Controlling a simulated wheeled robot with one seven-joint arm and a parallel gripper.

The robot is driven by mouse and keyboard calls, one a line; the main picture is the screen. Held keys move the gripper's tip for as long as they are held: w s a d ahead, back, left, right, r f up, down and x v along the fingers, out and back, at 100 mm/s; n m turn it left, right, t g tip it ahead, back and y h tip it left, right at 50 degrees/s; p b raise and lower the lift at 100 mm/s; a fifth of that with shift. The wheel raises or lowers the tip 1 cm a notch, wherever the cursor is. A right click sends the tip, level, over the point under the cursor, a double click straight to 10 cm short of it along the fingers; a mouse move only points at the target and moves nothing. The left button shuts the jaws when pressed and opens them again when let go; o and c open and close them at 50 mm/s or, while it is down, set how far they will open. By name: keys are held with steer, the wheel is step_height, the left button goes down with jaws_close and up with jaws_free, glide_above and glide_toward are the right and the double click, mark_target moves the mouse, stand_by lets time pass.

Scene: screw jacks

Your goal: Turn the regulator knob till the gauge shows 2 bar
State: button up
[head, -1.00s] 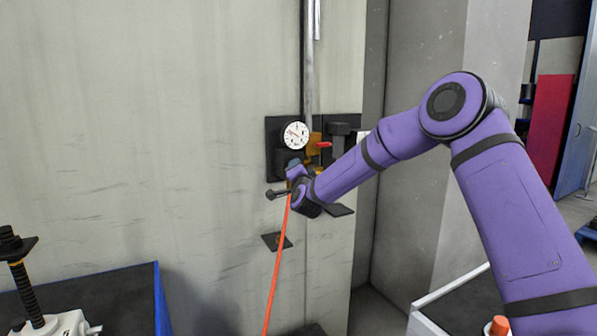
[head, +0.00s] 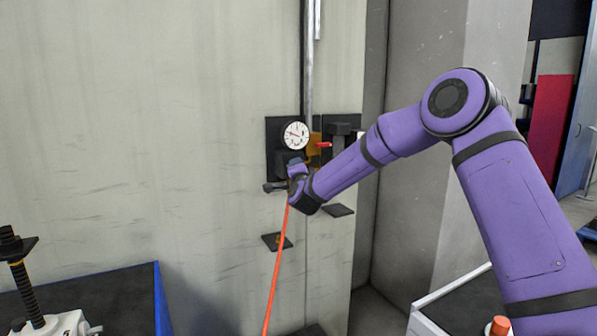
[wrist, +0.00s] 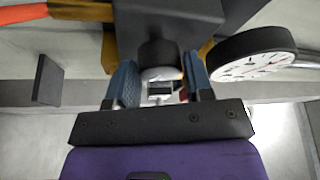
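The round white gauge (head: 296,135) has a black rim and sits on a dark plate on the wall. Its red needle shows, but the numbers are too small to read. In the wrist view the gauge (wrist: 250,68) is at the upper right, seen at a slant. The dark round regulator knob (wrist: 158,52) lies between the two blue fingers of my gripper (wrist: 159,70), below the dark regulator body. The fingers are close on both its sides and look shut on it. In the head view my gripper (head: 296,168) is just below the gauge and hides the knob.
A red-handled valve (head: 324,145) is right of the gauge. An orange hose (head: 275,270) hangs below my gripper. Small dark plates (head: 338,210) stick out from the wall nearby. A screw jack (head: 40,322) stands at lower left.

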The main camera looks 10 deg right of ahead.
steer(key=shift+o, duration=1.3)
steer(key=s+f, duration=0.1)
steer(key=s, duration=0.9)
steer(key=shift+s+a+f, duration=0.25)
steer(key=shift+s+f, duration=0.05)
steer(key=shift+s, duration=0.05)
steer(key=shift+r, duration=0.1)
steer(key=s+d+r+n+g+y, duration=0.1)
steer(key=s+d+r+n+g, duration=0.1)
steer(key=s+r+n, duration=0.3)
steer(key=s+d+r+n+g+y, duration=0.1)
steer(key=s+n+g, duration=0.1)
steer(key=s, duration=0.4)
steer(key=s+d+r+n+g+y, duration=0.1)
steer(key=s+d+r+n+g, duration=0.1)
steer(key=s+r+n+g, duration=0.3)
steer(key=s+d+f+g, duration=0.1)
steer(key=s+d, duration=0.2)
steer(key=s, duration=0.7)
steer(key=s+d+f+n+g+h, duration=0.1)
steer(key=s+d, duration=0.3)
steer(key=s, duration=0.7)
steer(key=s+d+f+n+g+h, duration=0.1)
steer(key=s+d+f+g, duration=0.2)
steer(key=s, duration=0.8)
steer(key=shift+d, duration=0.65)
